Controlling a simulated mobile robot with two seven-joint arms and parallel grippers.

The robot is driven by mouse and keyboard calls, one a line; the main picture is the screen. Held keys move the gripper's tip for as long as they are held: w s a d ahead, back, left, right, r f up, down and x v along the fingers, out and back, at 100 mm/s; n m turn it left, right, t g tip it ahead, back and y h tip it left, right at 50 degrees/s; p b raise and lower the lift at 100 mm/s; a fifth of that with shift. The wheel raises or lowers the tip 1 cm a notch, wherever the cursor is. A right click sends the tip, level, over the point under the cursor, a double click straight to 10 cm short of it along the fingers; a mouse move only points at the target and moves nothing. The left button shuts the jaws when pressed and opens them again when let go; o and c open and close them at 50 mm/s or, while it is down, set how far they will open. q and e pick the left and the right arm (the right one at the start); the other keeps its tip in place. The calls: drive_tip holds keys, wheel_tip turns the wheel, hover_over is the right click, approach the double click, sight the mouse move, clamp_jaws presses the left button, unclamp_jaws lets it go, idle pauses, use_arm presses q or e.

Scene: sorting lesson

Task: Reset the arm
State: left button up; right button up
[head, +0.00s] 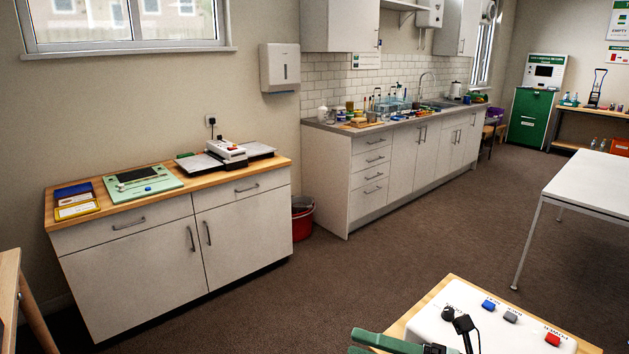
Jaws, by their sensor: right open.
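A white control panel (500,336) on a wooden-topped stand is at the bottom right, cut off by the lower edge. It carries a blue button (488,305), a grey button (511,316) and a red button (553,339), with small labels I cannot read fully. My left gripper is out of view.
A low cabinet (130,265) at left bears trays, a pale green board (143,182) and a white device (226,150). A sink counter (345,190) runs behind. A red bucket (302,220) stands between. A white table (590,185) is at right. Brown floor between is clear.

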drive_tip(key=s+d+f+m+t+h, duration=0.2)
drive_tip(key=f+m+h, duration=0.2)
drive_tip(key=f+m, duration=0.3)
drive_tip(key=s+d+f+m+t+h+p, duration=0.1)
drive_tip(key=f+m+h, duration=0.4)
drive_tip(key=m, duration=0.7)
drive_tip(key=s+d+f+m+t+h+p, duration=0.1)
drive_tip(key=s+d+f+m+t+h, duration=0.2)
drive_tip(key=f+m, duration=0.6)
drive_tip(key=shift+d+f+m+t+h, duration=0.4)
drive_tip(key=shift+d+f+t+h, duration=0.15)
drive_tip(key=shift+d+h, duration=0.55)
drive_tip(key=s+f+m+g, duration=0.1)
drive_tip(key=s+f, duration=0.1)
drive_tip(key=s, duration=0.1)
drive_tip(key=s+f+m+g+h, duration=0.1)
drive_tip(key=s+f+m, duration=0.1)
drive_tip(key=s+f, duration=0.1)
drive_tip(key=s+f+m+g, duration=0.1)
drive_tip(key=s+f+g, duration=0.1)
drive_tip(key=s+f, duration=0.1)
drive_tip(key=shift+s+d+h, duration=0.2)
drive_tip(key=shift+s+h, duration=0.2)
drive_tip(key=shift+s, duration=0.15)
drive_tip(key=shift+c, duration=0.2)
